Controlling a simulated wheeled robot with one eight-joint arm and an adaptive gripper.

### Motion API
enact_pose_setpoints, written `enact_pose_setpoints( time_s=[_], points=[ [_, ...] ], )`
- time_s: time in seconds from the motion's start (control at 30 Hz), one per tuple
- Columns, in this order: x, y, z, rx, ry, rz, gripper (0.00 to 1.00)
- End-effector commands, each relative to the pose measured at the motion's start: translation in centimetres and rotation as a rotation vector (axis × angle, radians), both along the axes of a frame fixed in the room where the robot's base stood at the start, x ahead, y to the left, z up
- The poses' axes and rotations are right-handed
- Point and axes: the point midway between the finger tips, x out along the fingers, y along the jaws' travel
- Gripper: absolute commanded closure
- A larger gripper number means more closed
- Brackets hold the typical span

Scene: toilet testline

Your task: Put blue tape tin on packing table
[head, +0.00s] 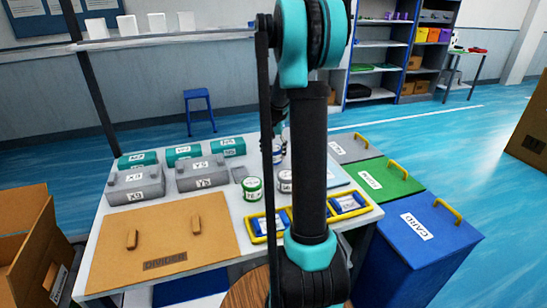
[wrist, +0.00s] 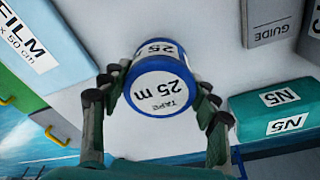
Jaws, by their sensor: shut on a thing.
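The blue tape tin (wrist: 166,92) is a round tin with a blue rim and a white label reading TAPE 25 m. In the wrist view it sits between the fingers of my gripper (wrist: 160,91), which is shut on its sides. The white packing table (head: 238,214) shows in the head view, and its pale top (wrist: 205,35) lies behind the tin in the wrist view. I cannot tell whether the tin touches the top.
A green-rimmed tin (head: 252,189) and a white tin (head: 285,182) stand mid-table. Grey boxes (head: 202,173) and a brown divider board (head: 160,240) fill the left. Yellow-framed trays (head: 348,204) lie at the front right. A teal N5 box (wrist: 275,112) and FILM box (wrist: 55,55) flank the tin.

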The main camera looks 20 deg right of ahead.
Motion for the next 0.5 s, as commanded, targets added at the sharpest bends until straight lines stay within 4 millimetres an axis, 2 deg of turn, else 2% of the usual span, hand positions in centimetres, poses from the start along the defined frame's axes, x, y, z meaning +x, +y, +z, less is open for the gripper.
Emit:
enact_pose_setpoints(
  time_s=[0.13, 0.5],
  points=[
    [0.0, 0.0, -2.0, 0.0, 0.0, 0.0, 0.79],
    [0.0, 0.0, -2.5, 0.0, 0.0, 0.0, 0.79]
  ],
)
